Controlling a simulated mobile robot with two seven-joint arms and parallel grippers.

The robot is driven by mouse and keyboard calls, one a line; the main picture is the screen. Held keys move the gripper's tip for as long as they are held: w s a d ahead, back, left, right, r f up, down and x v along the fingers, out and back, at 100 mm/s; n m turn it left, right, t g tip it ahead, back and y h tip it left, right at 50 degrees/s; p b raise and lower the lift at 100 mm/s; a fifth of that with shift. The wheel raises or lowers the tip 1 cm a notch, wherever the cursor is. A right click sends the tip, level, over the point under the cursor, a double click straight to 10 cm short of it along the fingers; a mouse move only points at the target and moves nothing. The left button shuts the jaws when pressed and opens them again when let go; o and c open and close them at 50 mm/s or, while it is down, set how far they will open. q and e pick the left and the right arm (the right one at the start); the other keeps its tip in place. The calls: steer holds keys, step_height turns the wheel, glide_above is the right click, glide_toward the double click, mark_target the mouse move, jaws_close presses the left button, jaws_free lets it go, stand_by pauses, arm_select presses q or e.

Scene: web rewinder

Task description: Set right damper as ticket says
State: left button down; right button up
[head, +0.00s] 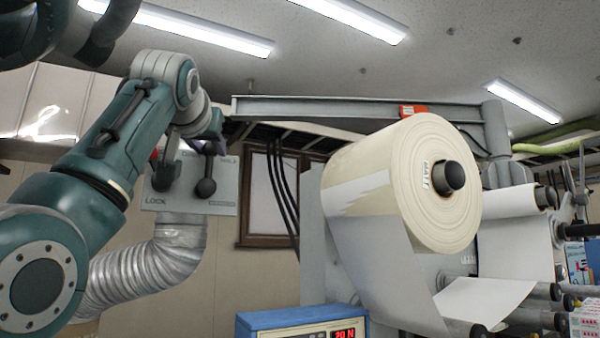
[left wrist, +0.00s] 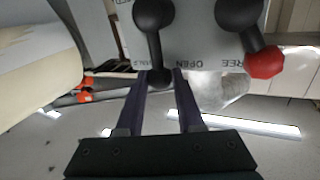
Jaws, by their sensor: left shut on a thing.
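A grey panel (head: 218,208) on the wall carries two levers above a silver duct. The black damper lever (head: 206,186) has its hub low and its arm upward; in the left wrist view, which is upside down, the lever (left wrist: 153,40) ends in a round knob between my fingers. My left gripper (head: 207,143) is shut on this knob; it also shows in the left wrist view (left wrist: 163,88). The lever points between the OPEN and HALF marks. A second lever with a red knob (left wrist: 267,63) stands beside it, by FREE. My right gripper is not in view. I cannot identify a ticket.
A large cream roll (head: 375,170) sits on the rewinder to the right. A blue box (head: 275,325) with a red readout stands at the bottom. The silver duct (head: 150,265) hangs below the panel, and a grey beam (head: 330,110) crosses above.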

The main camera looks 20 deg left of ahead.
arm_select(q)
steer(key=shift+w, duration=0.1)
steer(key=w+d+m+g, duration=0.1)
steer(key=m, duration=0.2)
steer(key=shift+w+d, duration=0.1)
steer(key=shift+w, duration=0.1)
steer(key=shift+w+d+f+m+g, duration=0.4)
steer(key=shift+w+m+g, duration=0.2)
steer(key=shift+m, duration=0.45)
steer(key=shift+w+d+f+m+g, duration=0.3)
steer(key=shift+w+d+m+g, duration=0.25)
steer(key=shift+m, duration=0.5)
steer(key=c, duration=0.5)
jaws_free()
steer(key=shift+f, duration=0.1)
steer(key=shift+s, duration=0.1)
